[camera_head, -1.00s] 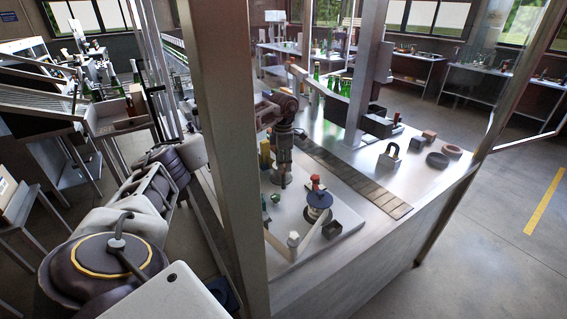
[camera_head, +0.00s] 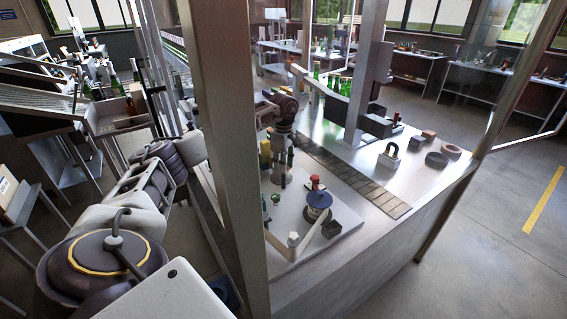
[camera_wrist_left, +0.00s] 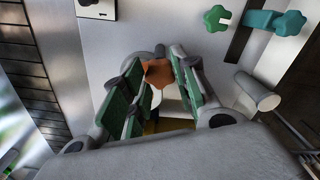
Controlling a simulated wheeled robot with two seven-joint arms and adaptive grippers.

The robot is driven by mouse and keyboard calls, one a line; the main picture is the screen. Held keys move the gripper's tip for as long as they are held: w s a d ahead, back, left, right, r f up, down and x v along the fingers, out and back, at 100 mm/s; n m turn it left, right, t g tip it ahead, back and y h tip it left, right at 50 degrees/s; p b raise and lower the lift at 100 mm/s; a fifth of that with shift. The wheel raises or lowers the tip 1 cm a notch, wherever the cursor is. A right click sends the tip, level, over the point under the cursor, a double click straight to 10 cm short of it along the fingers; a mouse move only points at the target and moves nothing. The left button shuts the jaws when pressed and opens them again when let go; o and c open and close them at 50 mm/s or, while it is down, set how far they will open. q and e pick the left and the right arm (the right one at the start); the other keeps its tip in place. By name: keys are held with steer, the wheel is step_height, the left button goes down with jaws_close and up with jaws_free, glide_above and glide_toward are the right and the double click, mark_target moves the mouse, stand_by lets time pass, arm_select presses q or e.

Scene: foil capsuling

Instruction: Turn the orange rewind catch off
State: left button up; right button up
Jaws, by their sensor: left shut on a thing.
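The orange rewind catch (camera_wrist_left: 158,72) is between the two green-padded fingers of my left gripper (camera_wrist_left: 160,92) in the left wrist view. The gripper is shut on it, and the fingers partly cover it. In the head view my left gripper (camera_head: 281,176) points down over the pale machine plate, behind the near post. The catch cannot be made out there. My right gripper is in neither view.
A grey post (camera_head: 222,150) stands close before my left arm. A yellow part (camera_head: 265,152) is beside the gripper, and a blue spool (camera_head: 318,203) stands to its right. Teal star knobs (camera_wrist_left: 290,22) are at the wrist view's upper right. A slatted track (camera_head: 355,177) runs behind.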

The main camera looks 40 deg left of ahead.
arm_select(q)
steer(key=m, duration=0.4)
steer(key=shift+m, duration=2.3)
steer(key=o, duration=1)
steer(key=shift+r, duration=6)
